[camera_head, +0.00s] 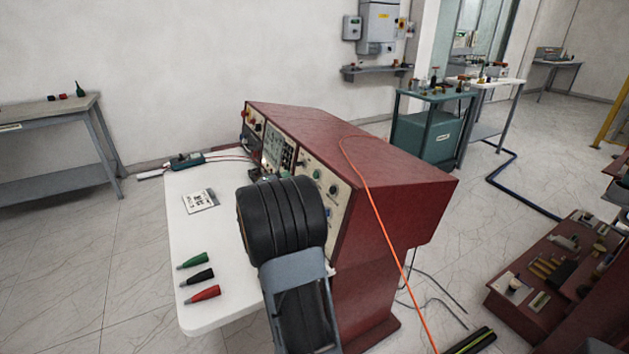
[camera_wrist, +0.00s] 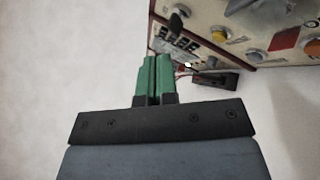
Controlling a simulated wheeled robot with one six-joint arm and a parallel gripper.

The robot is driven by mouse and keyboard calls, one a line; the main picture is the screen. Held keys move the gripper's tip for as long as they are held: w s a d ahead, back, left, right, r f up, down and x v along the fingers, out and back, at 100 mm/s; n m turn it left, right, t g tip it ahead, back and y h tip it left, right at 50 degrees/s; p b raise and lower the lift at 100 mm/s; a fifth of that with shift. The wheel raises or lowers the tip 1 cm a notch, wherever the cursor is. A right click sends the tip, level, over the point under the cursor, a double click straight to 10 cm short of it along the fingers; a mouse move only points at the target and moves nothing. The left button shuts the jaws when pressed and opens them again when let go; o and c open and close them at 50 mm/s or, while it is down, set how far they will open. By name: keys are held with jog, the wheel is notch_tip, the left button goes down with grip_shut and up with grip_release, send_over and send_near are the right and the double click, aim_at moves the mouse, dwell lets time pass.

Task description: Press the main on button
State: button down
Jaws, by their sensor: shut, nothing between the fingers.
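The red control cabinet (camera_head: 370,160) stands on the white table, with cream panels of buttons, knobs and a screen facing left. Its panel (camera_wrist: 235,40) fills the upper right of the wrist view, with a yellow button (camera_wrist: 218,33), a blue-grey button (camera_wrist: 257,55) and a small white button (camera_wrist: 187,65). Labels are too small to read, so I cannot tell which is the main on button. My gripper (camera_wrist: 155,60) is shut and empty; its green fingers appear just left of the panel's lower edge, and contact cannot be told. In the head view my arm hides it.
The white table (camera_head: 185,240) holds a printed card (camera_head: 200,201) and green (camera_head: 193,260), black (camera_head: 197,277) and red (camera_head: 203,294) plugs. A green tester (camera_head: 185,161) with leads lies at its back. An orange cable (camera_head: 380,225) hangs over the cabinet. Dark cables lie on the floor.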

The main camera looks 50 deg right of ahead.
aim_at(316, 175)
jog(key=s+d+f+b, duration=0.1)
jog(key=s+d+b, duration=0.1)
jog(key=d, duration=0.3)
jog(key=shift+s+d+f, duration=0.15)
jog(key=shift+d+f, duration=0.1)
jog(key=shift+d, duration=0.1)
jog(key=shift+d, duration=0.15)
dwell(1.9)
jog(key=shift+s+d+f, duration=0.1)
jog(key=shift+s+d, duration=0.05)
jog(key=shift+d, duration=0.1)
jog(key=shift+s+d+f, duration=0.1)
jog(key=shift+s+d, duration=0.1)
jog(key=shift+d, duration=0.2)
dwell(0.9)
jog(key=shift+a, duration=0.1)
jog(key=shift+w+a+r+p, duration=0.2)
jog(key=shift+w+a+p, duration=0.1)
jog(key=shift+a+p, duration=0.45)
